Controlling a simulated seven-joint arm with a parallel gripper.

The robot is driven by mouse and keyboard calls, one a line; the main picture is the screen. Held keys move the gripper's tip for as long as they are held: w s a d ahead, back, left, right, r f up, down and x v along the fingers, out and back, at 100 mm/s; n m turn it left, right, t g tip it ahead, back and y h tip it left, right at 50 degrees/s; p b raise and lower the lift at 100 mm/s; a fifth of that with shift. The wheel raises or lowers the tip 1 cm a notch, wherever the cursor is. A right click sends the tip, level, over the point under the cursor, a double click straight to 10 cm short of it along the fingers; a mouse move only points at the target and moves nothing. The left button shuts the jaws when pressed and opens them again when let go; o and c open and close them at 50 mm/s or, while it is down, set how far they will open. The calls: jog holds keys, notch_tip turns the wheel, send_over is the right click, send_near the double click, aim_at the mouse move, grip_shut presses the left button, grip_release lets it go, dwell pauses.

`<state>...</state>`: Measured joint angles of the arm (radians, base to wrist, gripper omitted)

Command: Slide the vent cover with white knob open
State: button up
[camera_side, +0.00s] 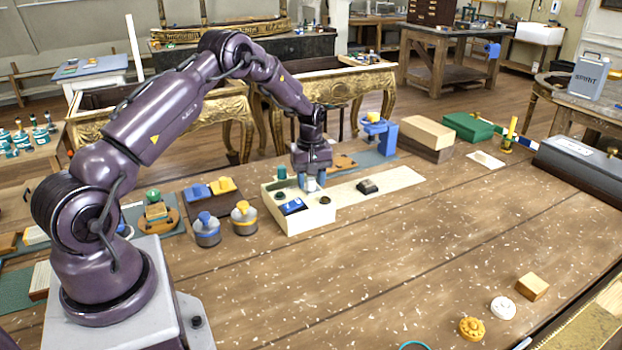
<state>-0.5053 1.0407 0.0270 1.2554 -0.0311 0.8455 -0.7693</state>
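My gripper (312,183) points down over a pale wooden box (291,223) near the middle of the bench. Its fingertips are at the box's back right part, small and partly hidden, so I cannot tell whether they are open or shut, or touching anything. The box has a dark green cylinder (281,172) at its back, a blue piece (293,206) in front and a dark round spot (325,200) at right. I cannot clearly make out a vent cover with a white knob; it may be hidden by my gripper.
A pale board (398,178) bearing a dark block (367,187) extends right of the box. Two grey pots with blue (207,232) and yellow (243,220) tops stand left. A blue clamp-like device (388,138) and stacked boxes (427,132) stand behind. The front bench is mostly clear.

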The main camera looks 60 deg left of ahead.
aim_at(295, 194)
grip_shut()
jog(key=shift+s, duration=2.3)
jog(key=shift+o, duration=1.3)
grip_release()
notch_tip(295, 194, up, 13)
